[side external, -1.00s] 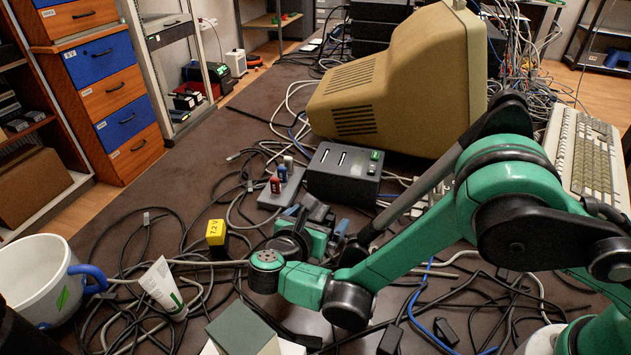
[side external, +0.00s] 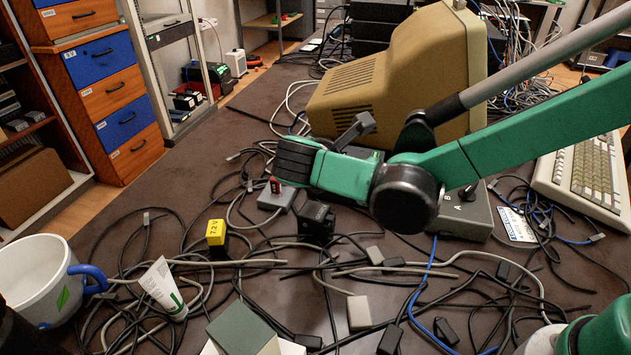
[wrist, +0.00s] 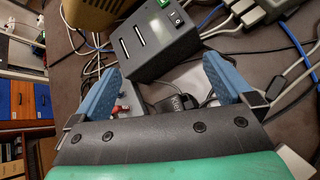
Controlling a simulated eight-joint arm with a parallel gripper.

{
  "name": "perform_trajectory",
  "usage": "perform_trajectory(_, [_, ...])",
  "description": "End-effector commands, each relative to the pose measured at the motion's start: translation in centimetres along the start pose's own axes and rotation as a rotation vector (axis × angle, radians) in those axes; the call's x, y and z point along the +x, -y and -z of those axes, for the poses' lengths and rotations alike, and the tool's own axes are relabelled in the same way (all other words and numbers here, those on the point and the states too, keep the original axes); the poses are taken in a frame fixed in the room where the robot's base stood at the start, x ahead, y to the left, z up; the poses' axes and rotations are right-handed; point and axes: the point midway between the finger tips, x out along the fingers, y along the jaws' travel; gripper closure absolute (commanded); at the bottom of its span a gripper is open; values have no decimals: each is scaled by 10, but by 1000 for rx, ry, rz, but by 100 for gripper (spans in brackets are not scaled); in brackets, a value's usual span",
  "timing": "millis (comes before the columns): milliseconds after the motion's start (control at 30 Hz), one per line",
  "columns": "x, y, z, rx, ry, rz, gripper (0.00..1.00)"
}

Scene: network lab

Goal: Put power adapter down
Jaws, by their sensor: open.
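The black power adapter (side external: 316,218) rests on the brown table among cables in the side view. In the wrist view, the adapter (wrist: 178,103) and its cable show on the table, between the blue fingers in the picture. My gripper (wrist: 162,72) is open, with its fingers spread and nothing held between them. In the side view my wrist is above and behind the adapter, apart from it, and the fingers are hidden.
A grey dock with a red stick (side external: 276,186) and a black two-slot box (wrist: 152,45) stand close by. A beige monitor (side external: 345,95) is behind. A yellow battery (side external: 216,232), a white tube (side external: 163,287) and many tangled cables lie at front left.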

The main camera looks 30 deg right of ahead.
Motion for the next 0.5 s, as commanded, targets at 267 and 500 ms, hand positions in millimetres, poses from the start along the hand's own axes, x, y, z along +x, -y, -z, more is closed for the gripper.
perform_trajectory(267, [10,58,-65,808,-340,172,0])
perform_trajectory(500, [1,106,-83,1549,-550,357,0])
